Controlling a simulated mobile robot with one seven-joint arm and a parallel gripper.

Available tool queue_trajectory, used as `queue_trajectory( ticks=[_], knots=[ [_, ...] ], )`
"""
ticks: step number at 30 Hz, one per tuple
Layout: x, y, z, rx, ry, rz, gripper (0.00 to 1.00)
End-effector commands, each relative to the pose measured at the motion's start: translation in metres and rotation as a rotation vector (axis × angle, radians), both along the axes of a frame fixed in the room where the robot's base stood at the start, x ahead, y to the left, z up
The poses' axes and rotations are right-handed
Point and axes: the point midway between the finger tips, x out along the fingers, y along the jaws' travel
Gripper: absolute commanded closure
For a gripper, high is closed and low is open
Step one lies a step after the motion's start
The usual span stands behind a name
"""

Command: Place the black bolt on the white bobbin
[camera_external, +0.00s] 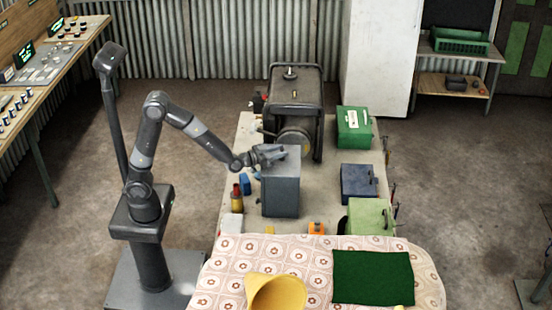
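My gripper (280,152) is at the top of a grey metal box (281,193) on the workbench, pointing right. From this distance I cannot tell whether its fingers are open or shut, or whether they hold anything. I cannot make out the black bolt for certain. I cannot make out the white bobbin for certain either. A whitish block (231,223) stands at the bench's left edge, but its shape is too unclear to name as the bobbin.
A dark generator (296,90) stands behind the grey box. Green (354,128), blue (359,182) and light green (369,216) boxes line the right side. A red-and-yellow bottle (237,198) and blue item (245,184) stand left. In front, a patterned cloth (310,262) holds a yellow funnel (277,292) and green cloth (372,277).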

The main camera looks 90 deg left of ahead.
Motion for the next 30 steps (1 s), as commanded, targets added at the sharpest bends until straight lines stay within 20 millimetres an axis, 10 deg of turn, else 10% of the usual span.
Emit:
queue_trajectory(
  ticks=[12, 30],
  knots=[
    [-0.076, -0.039, 0.001, 0.000, -0.001, -0.001, 0.64],
    [-0.124, -0.101, 0.019, -0.147, 0.216, -0.293, 0.64]
  ],
)
